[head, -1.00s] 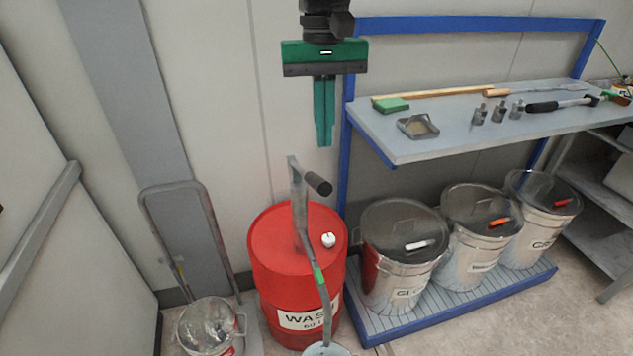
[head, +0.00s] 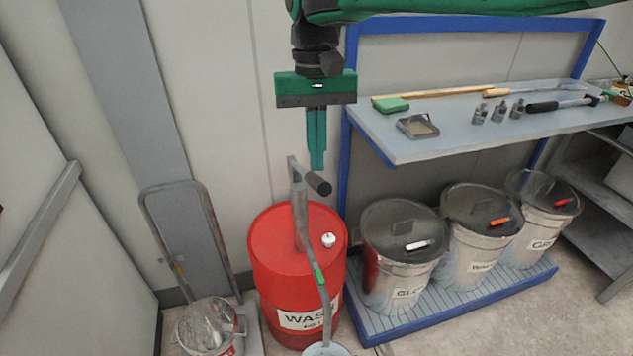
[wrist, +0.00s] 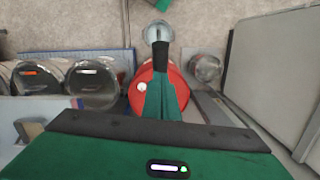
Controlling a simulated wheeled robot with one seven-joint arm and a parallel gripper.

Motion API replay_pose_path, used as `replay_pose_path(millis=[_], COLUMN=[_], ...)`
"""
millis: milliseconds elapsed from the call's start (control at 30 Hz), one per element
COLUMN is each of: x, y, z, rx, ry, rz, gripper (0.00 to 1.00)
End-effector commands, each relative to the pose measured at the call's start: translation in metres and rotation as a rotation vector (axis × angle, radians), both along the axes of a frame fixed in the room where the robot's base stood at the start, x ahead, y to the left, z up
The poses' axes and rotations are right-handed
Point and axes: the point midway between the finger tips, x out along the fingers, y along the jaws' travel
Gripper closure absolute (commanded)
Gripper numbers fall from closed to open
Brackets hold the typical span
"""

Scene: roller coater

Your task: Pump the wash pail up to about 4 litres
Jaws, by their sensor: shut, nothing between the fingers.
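The red wash drum (head: 275,238) stands on the floor left of the shelf, and also shows in the wrist view (wrist: 180,83). A grey pump (head: 299,215) rises from its top, with a crank arm ending in a black handle (head: 318,183). A hose with a green band (head: 319,275) runs down the front to the wash pail (head: 326,349), which is cut off by the lower frame edge; its fill level cannot be read. My gripper (head: 318,167) is shut and empty, pointing down just above the handle. In the wrist view the black handle (wrist: 161,60) lies beyond the fingertips.
Several lidded pails (head: 400,240) stand on a blue ribbed platform (head: 470,300) at right. The blue-framed bench (head: 460,125) holds tools beside my arm. A hand truck (head: 205,245) with a metal pail (head: 208,326) stands left of the drum.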

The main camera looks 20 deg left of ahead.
Motion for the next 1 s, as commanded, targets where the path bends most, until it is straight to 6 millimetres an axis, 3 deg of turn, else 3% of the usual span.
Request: replay_pose_path(millis=[233, 767, 1000], x=[-0.001, -0.002, -0.002], y=[-0.001, -0.001, -0.002], z=[-0.019, -0.025, -0.049], rx=[0.000, -0.001, -0.001], ry=[0.001, 0.000, 0.001], rz=[0.000, -0.001, 0.000], gripper=[1.00, 1.00, 1.00])
